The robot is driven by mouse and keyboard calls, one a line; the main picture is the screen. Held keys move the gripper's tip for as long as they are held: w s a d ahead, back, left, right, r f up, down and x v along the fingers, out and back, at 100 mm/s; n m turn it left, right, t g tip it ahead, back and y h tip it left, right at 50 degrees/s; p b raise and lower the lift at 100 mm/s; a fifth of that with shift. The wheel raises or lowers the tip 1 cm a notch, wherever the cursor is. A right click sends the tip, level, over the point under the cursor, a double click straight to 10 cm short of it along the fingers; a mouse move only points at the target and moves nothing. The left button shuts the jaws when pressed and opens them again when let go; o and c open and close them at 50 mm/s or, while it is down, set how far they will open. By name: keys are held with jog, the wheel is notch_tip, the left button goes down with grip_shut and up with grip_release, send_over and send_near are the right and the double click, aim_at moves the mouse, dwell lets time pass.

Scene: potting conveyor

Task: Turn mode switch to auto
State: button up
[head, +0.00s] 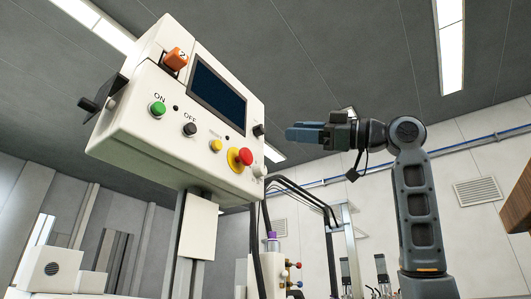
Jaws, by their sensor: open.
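A white control box (128,146) on a post shows a dark screen and labelled controls. An orange knob (176,59) sits at its upper left; it looks like a rotary selector, but I cannot read any mode or auto label or tell its setting. My gripper (290,134) is to the right of the box, apart from it, with its blue-grey fingers pointing left. It is open and holds nothing visible. The gap between the fingers is hard to see from this low side angle.
The box also has a green ON button (157,108), black OFF button (190,129), yellow button (216,146) and red emergency button (245,156) on a yellow base. A black handle (90,104) juts from its left side.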

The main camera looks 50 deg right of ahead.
aim_at(263, 129)
jog(key=p+x, duration=0.2)
jog(key=x, duration=0.4)
jog(key=shift+w+r, duration=0.15)
jog(key=shift+w, duration=0.05)
jog(key=shift+w+a+r, duration=0.1)
jog(key=shift+w+a, duration=0.15)
jog(key=shift+w, duration=0.4)
jog(key=shift+c, duration=0.4)
grip_shut()
